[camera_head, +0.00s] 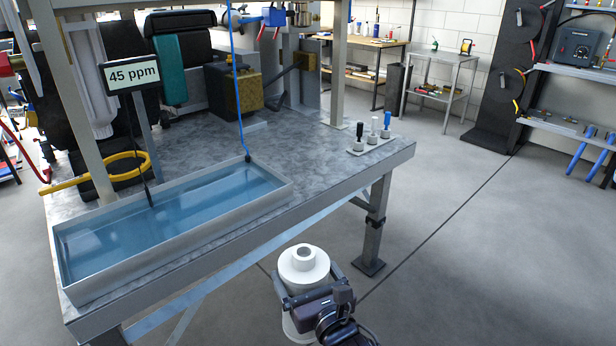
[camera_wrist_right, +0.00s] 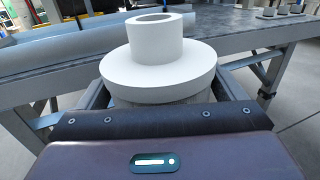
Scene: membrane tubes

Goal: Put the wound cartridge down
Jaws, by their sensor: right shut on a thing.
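The wound cartridge (camera_head: 303,265) is a white cylinder with a wide flange and a narrower hollow neck on top. My right gripper (camera_head: 305,298) is shut around its body just below the flange and holds it upright, in front of the workbench's near edge. In the right wrist view the cartridge (camera_wrist_right: 158,68) stands between the fingers, its flange and neck above them; the lower body is mostly hidden by the gripper. My left gripper does not show in the head view.
The metal workbench (camera_head: 325,165) carries a shallow tray of water (camera_head: 70,272), a "45 ppm" display (camera_head: 133,76), a yellow hose (camera_head: 100,172) and a small rack with several handled pieces (camera_head: 373,143). Bare bench top lies between tray and rack. Open floor lies to the right.

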